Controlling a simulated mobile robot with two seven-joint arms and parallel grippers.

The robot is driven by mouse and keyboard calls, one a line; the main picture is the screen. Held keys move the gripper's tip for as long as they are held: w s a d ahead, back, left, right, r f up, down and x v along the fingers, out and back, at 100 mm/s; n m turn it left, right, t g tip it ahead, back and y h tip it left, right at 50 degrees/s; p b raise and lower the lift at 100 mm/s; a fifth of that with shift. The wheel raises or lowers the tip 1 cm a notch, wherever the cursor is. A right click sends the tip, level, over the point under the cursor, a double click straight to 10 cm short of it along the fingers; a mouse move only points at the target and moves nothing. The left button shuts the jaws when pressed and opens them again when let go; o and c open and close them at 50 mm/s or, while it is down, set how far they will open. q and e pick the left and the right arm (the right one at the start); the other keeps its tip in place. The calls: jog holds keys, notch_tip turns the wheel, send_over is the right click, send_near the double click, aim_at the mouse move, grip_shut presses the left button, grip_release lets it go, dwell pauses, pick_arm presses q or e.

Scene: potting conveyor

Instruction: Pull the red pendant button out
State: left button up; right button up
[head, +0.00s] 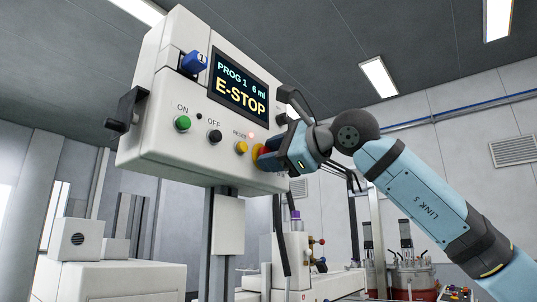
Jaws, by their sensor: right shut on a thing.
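The control box (180,100) hangs in the upper left of the head view, with a lit screen (240,88) reading "PROG 1 6 ml" and "E-STOP". The red button (265,159) sits at the lower right of its front face, against a yellow surround, and is mostly hidden by my right gripper. My right gripper (269,155) comes in from the right and is shut on the red button. How far the button stands out cannot be seen. My left gripper is not in view.
A green ON button (182,123), a black OFF button (214,136) and a yellow reset button (241,147) line the face left of my gripper. A blue knob (194,62) and a black side lever (127,110) stick out. Machinery (408,268) stands behind, lower right.

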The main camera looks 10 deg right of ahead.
jog(key=shift+s+d, duration=0.15)
jog(key=shift+s, duration=0.05)
dwell(0.5)
jog(key=shift+s+d, duration=0.25)
jog(key=shift+s, duration=0.1)
jog(key=o, duration=0.8)
jog(key=shift+w+a, duration=0.15)
jog(key=shift+w, duration=0.05)
jog(key=shift+s, duration=0.1)
jog(key=b+v, duration=0.2)
jog(key=v, duration=0.4)
